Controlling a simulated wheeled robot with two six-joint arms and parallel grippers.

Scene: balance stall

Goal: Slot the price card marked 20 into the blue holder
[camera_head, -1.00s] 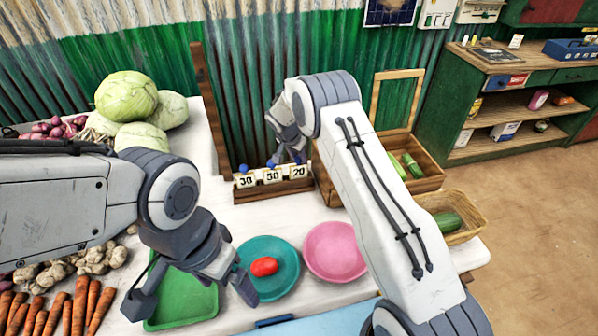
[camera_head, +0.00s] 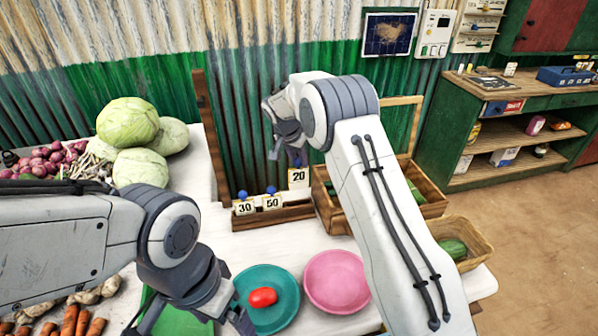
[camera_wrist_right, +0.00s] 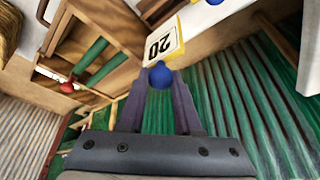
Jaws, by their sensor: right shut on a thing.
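The white price card marked 20 (camera_head: 298,178) hangs upright from my right gripper (camera_head: 297,158), above the right end of the wooden card rack (camera_head: 285,215). In the right wrist view, the fingers of my right gripper (camera_wrist_right: 160,84) are shut on the card's blue knob (camera_wrist_right: 161,74), and the card (camera_wrist_right: 164,42) shows beyond it. My left gripper (camera_head: 195,318) is open and empty, low at the left near the teal plate. I cannot make out a blue holder for certain.
A teal plate (camera_head: 283,313) with a red tomato (camera_head: 262,297) and a pink plate (camera_head: 337,281) are in front of the rack. Cabbages (camera_head: 128,122) are at the left. A wooden crate (camera_head: 325,200) and a basket (camera_head: 478,262) are at the right. A blue box (camera_head: 566,76) sits on the green cabinet.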

